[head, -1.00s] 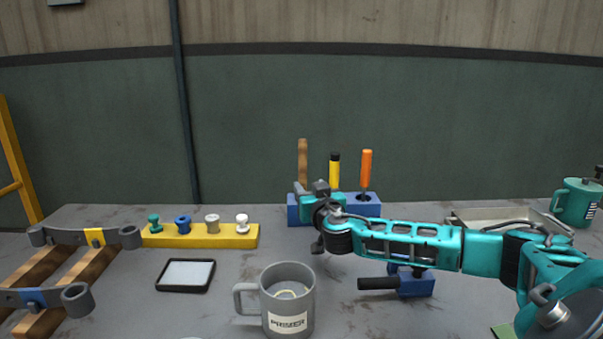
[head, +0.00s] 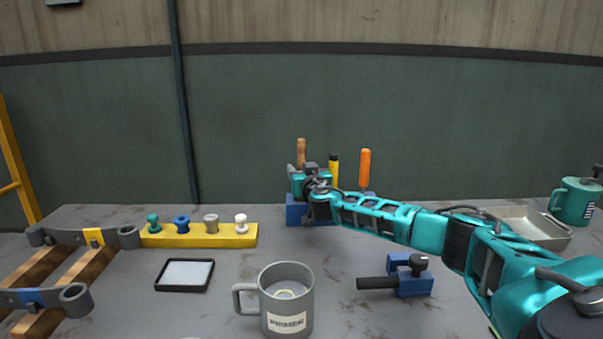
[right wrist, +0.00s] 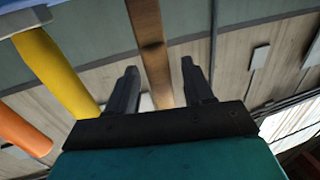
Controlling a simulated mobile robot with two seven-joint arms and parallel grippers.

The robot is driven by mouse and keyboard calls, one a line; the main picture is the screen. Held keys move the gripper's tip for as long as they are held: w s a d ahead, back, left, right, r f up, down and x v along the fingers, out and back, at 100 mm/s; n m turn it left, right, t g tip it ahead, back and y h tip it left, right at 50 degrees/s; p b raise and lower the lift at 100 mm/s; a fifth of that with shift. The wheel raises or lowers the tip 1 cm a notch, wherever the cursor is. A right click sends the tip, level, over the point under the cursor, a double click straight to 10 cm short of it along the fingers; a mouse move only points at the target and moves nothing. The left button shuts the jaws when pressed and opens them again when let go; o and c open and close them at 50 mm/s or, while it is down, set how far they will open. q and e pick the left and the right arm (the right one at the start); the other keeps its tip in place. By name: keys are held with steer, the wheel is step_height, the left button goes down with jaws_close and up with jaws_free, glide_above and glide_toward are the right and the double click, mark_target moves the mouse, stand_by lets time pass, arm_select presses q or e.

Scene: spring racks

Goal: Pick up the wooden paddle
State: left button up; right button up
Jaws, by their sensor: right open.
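The wooden paddle (head: 301,152) stands upright in the blue rack (head: 295,215) at the back of the table, and its brown top shows above my right gripper (head: 301,168). Its lower part is hidden behind the gripper and wrist. In the right wrist view the brown paddle (right wrist: 150,45) runs between the two dark fingers of the right gripper (right wrist: 160,66). The fingers are open, with a gap on each side of the paddle. How deep it sits between them is hard to tell. My left gripper is not in view.
A yellow-handled tool (head: 334,170) and an orange-handled tool (head: 364,168) stand close right of the paddle. A grey mug (head: 287,305), a blue clamp-like block (head: 408,285) and a metal tray (head: 540,228) are on the table. A yellow peg bar (head: 200,236) lies left.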

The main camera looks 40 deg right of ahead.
steer(key=shift+w+d, duration=0.15)
steer(key=shift+w, duration=0.1)
jaws_close()
stand_by(0.4)
